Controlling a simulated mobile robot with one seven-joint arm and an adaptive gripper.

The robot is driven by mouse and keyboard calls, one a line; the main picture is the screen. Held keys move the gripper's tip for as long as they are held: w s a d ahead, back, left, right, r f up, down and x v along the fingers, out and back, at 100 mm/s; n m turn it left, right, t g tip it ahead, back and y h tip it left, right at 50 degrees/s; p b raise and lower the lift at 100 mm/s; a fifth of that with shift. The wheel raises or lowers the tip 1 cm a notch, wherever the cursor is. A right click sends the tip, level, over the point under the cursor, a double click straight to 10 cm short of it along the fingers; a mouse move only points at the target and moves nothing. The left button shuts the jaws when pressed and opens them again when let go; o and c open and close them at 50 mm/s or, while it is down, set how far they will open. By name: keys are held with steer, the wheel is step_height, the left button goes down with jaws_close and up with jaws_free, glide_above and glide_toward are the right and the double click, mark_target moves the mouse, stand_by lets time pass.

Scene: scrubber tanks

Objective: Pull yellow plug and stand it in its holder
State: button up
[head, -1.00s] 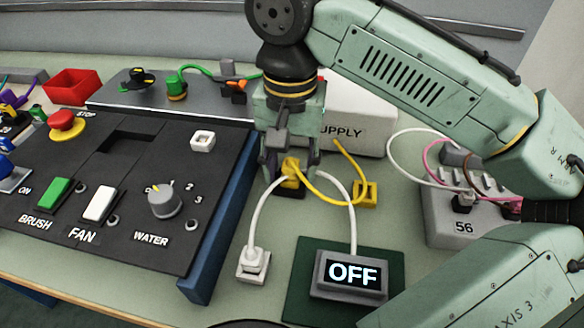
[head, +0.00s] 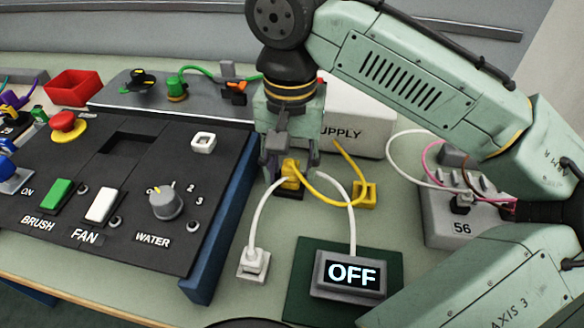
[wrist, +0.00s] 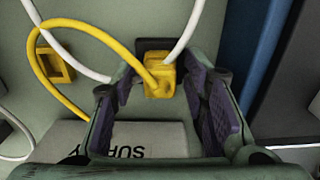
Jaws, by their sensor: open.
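The yellow plug (head: 290,176) sits at a dark socket piece (wrist: 152,45) where two white cables meet; the wrist view also shows the plug (wrist: 160,76). My gripper (head: 293,166) points down over it. In the wrist view, its open fingers (wrist: 160,84) stand on either side of the plug, with visible gaps. A yellow cord (head: 330,202) loops from the plug towards the white supply box. The yellow holder (head: 365,194), a small square frame, stands to the right of the plug, and also shows in the wrist view (wrist: 55,66). The fingers partly hide the socket in the head view.
The control panel (head: 130,215) with its blue side is left of my gripper. The supply box (head: 358,125) stands behind. The OFF display (head: 350,274) and a white plug (head: 253,264) are in front.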

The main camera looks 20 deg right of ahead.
mark_target(291, 165)
steer(key=shift+c, duration=0.3)
jaws_close()
stand_by(0.6)
steer(key=o, duration=0.7)
jaws_free()
steer(key=shift+r, duration=0.1)
step_height(291, 165, up, 12)
steer(key=shift+f, duration=0.1)
stand_by(0.7)
